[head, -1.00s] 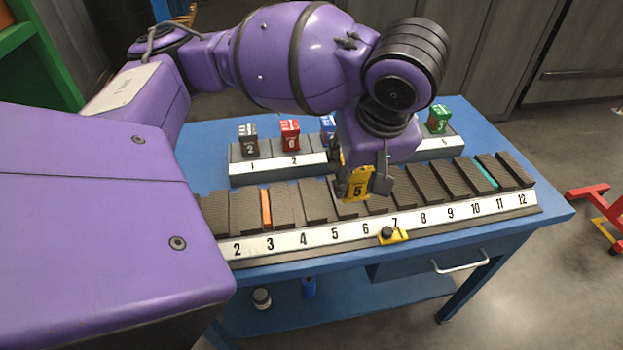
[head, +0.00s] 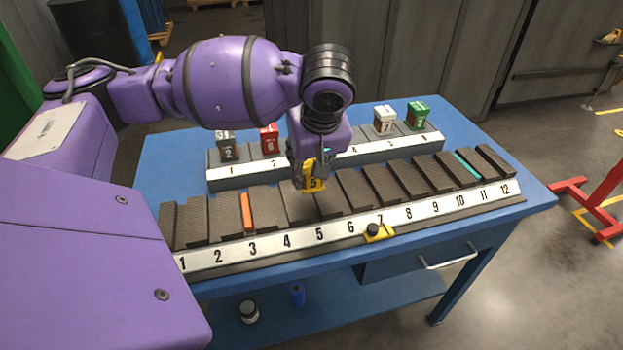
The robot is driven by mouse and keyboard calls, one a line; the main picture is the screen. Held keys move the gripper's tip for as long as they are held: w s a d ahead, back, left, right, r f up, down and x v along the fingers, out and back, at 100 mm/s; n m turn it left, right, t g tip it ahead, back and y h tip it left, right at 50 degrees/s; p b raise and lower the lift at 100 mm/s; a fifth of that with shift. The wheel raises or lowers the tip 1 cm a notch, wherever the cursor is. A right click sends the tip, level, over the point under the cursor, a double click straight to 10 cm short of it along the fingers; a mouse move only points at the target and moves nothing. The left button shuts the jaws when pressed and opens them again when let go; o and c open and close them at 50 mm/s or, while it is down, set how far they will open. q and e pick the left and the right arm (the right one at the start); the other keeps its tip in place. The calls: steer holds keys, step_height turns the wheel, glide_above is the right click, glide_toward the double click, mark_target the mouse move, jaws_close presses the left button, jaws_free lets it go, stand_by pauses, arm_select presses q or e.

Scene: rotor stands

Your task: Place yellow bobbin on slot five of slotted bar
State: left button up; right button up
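The yellow bobbin (head: 313,184), marked 5, is held between the fingers of my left gripper (head: 310,174), which points down. The gripper hides part of it. The bobbin is over the slotted bar (head: 350,228), behind the labels 4 and 5. I cannot tell whether its lower end is above the slots or touching them. The bar has dark slanted dividers and a white strip numbered 1 to 12. My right gripper is not in view.
An orange piece (head: 247,212) sits near slot 3 and a teal piece (head: 466,166) near slot 11. A yellow clamp with a black knob (head: 379,233) is on the bar's front.

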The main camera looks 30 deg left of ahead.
mark_target(309, 178)
arm_select(q)
steer(key=shift+w+a+f, duration=0.55)
steer(key=shift+w+f, duration=0.05)
steer(key=shift+f, duration=0.2)
steer(key=f, duration=0.3)
steer(key=shift+w+a+f+b, duration=0.15)
steer(key=shift+a+f+b, duration=0.05)
steer(key=shift+f+b, duration=0.15)
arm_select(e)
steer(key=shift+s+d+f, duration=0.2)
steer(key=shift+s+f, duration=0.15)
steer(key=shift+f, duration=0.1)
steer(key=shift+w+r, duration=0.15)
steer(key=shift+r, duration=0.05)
arm_select(q)
steer(key=o, duration=1.4)
steer(key=shift+f, duration=0.1)
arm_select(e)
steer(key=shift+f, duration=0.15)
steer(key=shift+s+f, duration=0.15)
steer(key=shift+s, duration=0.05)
